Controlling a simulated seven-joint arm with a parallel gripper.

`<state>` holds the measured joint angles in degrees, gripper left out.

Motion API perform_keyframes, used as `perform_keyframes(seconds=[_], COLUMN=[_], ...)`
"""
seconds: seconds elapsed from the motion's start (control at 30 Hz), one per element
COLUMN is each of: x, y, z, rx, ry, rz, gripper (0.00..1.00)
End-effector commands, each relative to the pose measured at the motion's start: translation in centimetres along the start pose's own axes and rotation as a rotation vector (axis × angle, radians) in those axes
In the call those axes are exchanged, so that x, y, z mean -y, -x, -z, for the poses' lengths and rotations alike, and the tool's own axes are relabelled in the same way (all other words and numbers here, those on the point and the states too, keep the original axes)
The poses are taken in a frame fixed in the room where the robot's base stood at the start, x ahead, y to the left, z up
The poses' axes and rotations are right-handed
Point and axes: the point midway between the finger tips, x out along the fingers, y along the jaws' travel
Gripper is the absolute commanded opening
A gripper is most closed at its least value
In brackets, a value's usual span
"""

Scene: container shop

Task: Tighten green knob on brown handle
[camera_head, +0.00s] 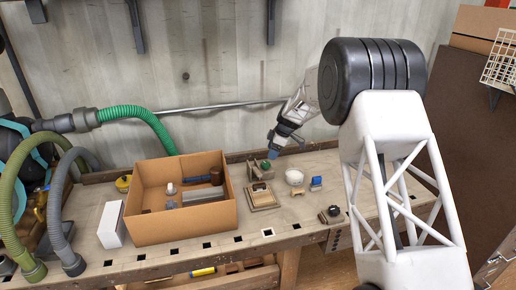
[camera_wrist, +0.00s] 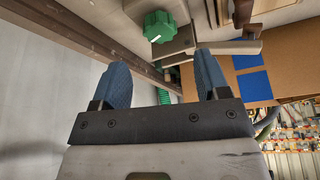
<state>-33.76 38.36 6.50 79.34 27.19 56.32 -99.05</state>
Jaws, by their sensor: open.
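The green knob (camera_wrist: 160,26) is round and ridged, with a white mark on its face. It shows at the top of the wrist view, beyond my fingertips. A brownish bar-like handle (camera_wrist: 225,48) lies to its right; I cannot tell for certain that it is the brown handle. In the head view the green knob (camera_head: 265,165) is small, on a fixture at the back of the bench. My gripper (camera_head: 272,153) points down just above and beside it. In the wrist view my gripper's blue fingers (camera_wrist: 160,68) are apart, with nothing between them. No contact with the knob shows.
A cardboard box (camera_head: 182,233) with tools stands left of the fixture on the workbench (camera_head: 150,262). A wooden block (camera_head: 262,198) lies in front. A white bowl (camera_head: 294,177) and a blue item (camera_head: 316,183) stand to the right. The wall (camera_head: 220,60) is close behind.

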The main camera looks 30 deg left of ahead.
Motion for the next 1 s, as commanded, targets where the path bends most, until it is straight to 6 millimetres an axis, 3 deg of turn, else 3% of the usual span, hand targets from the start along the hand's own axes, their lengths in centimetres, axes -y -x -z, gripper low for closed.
perform_keyframes(seconds=[0.1,1.0], x=[0.0,0.9], y=[1.3,-1.4], z=[0.0,3.2], rx=[0.000,0.426], ry=[0.000,0.009], rz=[0.000,0.087], gripper=[0.69,0.69])
